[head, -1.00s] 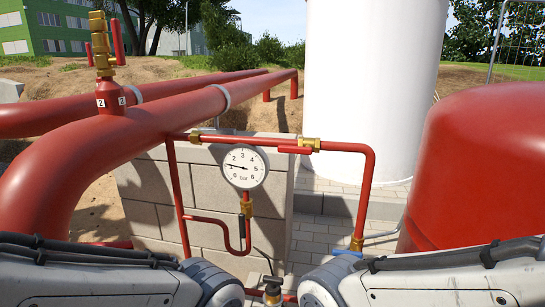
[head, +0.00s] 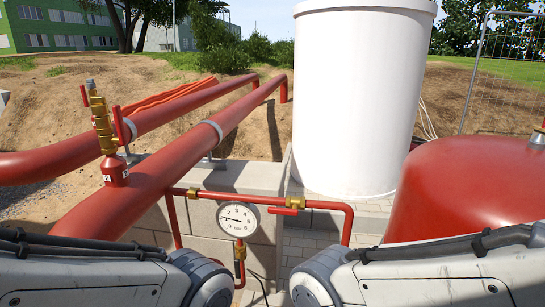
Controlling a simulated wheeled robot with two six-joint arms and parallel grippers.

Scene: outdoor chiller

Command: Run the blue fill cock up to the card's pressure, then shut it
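The pressure gauge (head: 237,219) has a round white dial on the red pipework, in front of the grey block wall. Its needle points to the left side of the dial, in the low part of the scale; the exact value is too small to read. The thin red pipe (head: 330,205) runs right from the gauge, then bends down behind my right arm. The blue fill cock is not visible; my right arm covers the lower end of that pipe. No card can be made out. Both my forearms cross the bottom of the head view, and neither gripper shows.
A brass valve with a red handle (head: 293,202) sits on the thin pipe. Thick red pipes (head: 170,170) run at left, with a brass-topped red fitting (head: 115,170). A white tank (head: 350,100) stands behind. A red vessel (head: 465,190) fills the right.

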